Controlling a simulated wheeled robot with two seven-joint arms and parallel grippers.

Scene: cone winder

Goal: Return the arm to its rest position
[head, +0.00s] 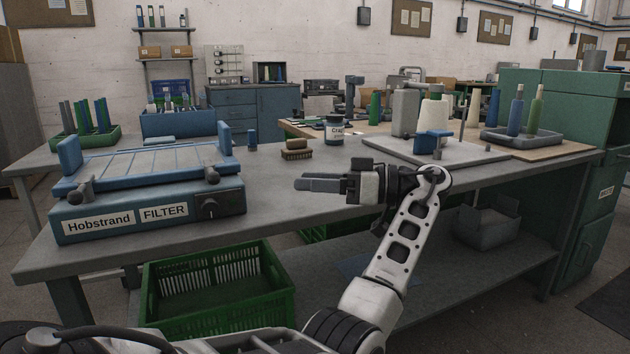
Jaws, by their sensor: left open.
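My left arm comes in from the bottom left, bends at a dark elbow joint near the bottom edge and rises to the wrist. My left gripper (305,184) points to the left, in front of and over the front part of the grey workbench (290,212). Its fingers are seen nearly edge-on; it is open, with nothing seen between the fingers. It looks apart from the things on the bench. My right gripper is not in view.
A blue device labelled Hobstrand FILTER (150,208) stands left of the gripper. Behind are a brush (296,152), a jar (334,133) and a winder with a white cone (433,112). A green crate (215,300) sits below the bench.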

